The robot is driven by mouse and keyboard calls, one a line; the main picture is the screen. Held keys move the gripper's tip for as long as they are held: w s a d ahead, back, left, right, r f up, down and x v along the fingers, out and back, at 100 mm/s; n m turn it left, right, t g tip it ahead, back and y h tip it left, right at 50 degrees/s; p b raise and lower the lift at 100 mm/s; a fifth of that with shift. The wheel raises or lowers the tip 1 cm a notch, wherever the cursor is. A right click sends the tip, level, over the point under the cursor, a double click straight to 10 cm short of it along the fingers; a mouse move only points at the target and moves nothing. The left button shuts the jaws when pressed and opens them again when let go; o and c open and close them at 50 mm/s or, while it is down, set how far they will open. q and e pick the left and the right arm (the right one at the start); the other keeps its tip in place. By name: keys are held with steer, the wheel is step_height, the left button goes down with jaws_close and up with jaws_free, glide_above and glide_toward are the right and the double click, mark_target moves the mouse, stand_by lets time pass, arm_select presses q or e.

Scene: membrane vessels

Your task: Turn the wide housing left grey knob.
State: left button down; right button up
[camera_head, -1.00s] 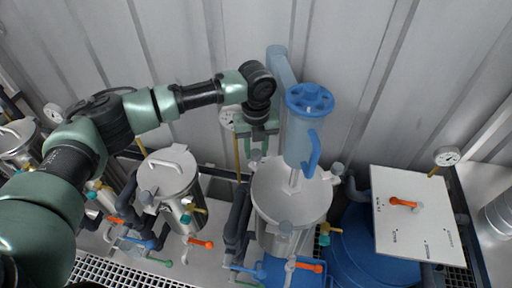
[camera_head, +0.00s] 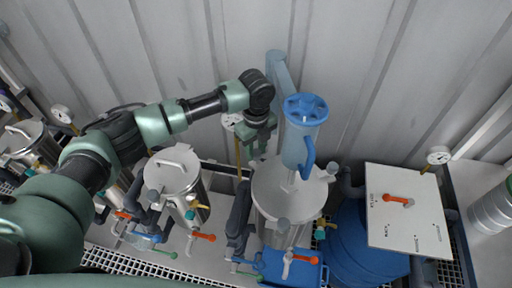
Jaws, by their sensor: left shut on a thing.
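The wide housing (camera_head: 285,205) is a broad pale steel vessel in the middle of the head view, with grey knobs around its lid. My left gripper (camera_head: 257,152) points down at the left edge of the lid. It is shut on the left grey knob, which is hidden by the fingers. My right gripper is not in view.
A blue pitcher-like vessel (camera_head: 299,145) stands over the lid, close to the right of my left gripper. A gauge (camera_head: 231,121) is close behind the gripper. A narrower steel housing (camera_head: 174,178) stands left; a white panel (camera_head: 407,225) and blue drum (camera_head: 352,245) are right.

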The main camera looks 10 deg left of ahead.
mark_target(256, 152)
arm_select(q)
steer(key=shift+w+r, duration=0.1)
steer(key=c, duration=1.1)
jaws_free()
steer(key=shift+o, duration=0.2)
steer(key=shift+r, duration=0.35)
step_height(256, 152, up, 6)
steer(key=shift+r+b, duration=0.15)
steer(key=shift+b, duration=1.05)
steer(key=shift+r, duration=0.35)
